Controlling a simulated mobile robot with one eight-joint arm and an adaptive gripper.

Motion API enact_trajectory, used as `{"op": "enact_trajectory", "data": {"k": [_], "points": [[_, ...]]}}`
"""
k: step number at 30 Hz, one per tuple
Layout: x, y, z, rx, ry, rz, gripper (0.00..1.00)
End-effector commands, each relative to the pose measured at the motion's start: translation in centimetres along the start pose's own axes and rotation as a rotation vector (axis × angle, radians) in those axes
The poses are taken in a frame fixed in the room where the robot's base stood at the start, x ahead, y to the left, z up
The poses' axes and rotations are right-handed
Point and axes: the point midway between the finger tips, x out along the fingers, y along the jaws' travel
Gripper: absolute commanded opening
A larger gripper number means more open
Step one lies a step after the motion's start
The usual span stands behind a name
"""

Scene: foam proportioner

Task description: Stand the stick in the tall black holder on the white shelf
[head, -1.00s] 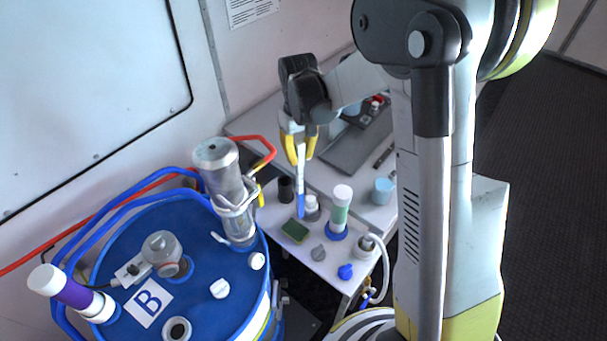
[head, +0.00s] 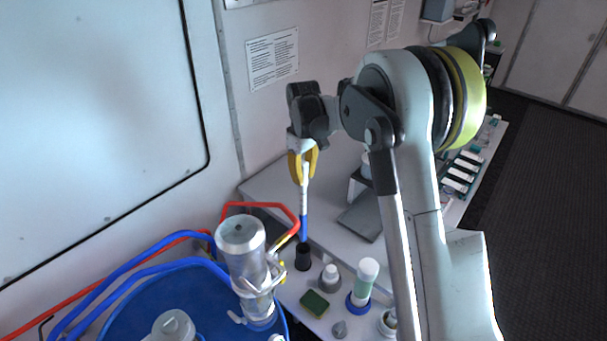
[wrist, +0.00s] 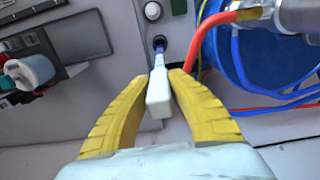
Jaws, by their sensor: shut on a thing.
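The stick (head: 304,205), white above with a blue lower end, hangs almost upright from my gripper (head: 303,163). The yellow fingers are shut on its upper part. The tall black holder (head: 303,257) stands on the white shelf (head: 290,291) directly below. The blue end meets the holder's top in the head view; I cannot tell whether it is inside or just above. In the wrist view, the stick (wrist: 159,92) runs from between the fingers (wrist: 159,82) away to the holder (wrist: 160,41), its blue tip overlapping the dark opening.
A metal cylinder (head: 247,262) with a red hose (head: 262,206) is close on the left.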

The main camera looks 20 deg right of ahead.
Motion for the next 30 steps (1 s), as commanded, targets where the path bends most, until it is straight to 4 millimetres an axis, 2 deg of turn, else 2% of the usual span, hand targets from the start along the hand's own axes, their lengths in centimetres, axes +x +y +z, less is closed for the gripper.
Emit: {"op": "enact_trajectory", "data": {"k": [30], "points": [[9.3,0.0,0.0,0.001,0.0,0.0,0.0]]}}
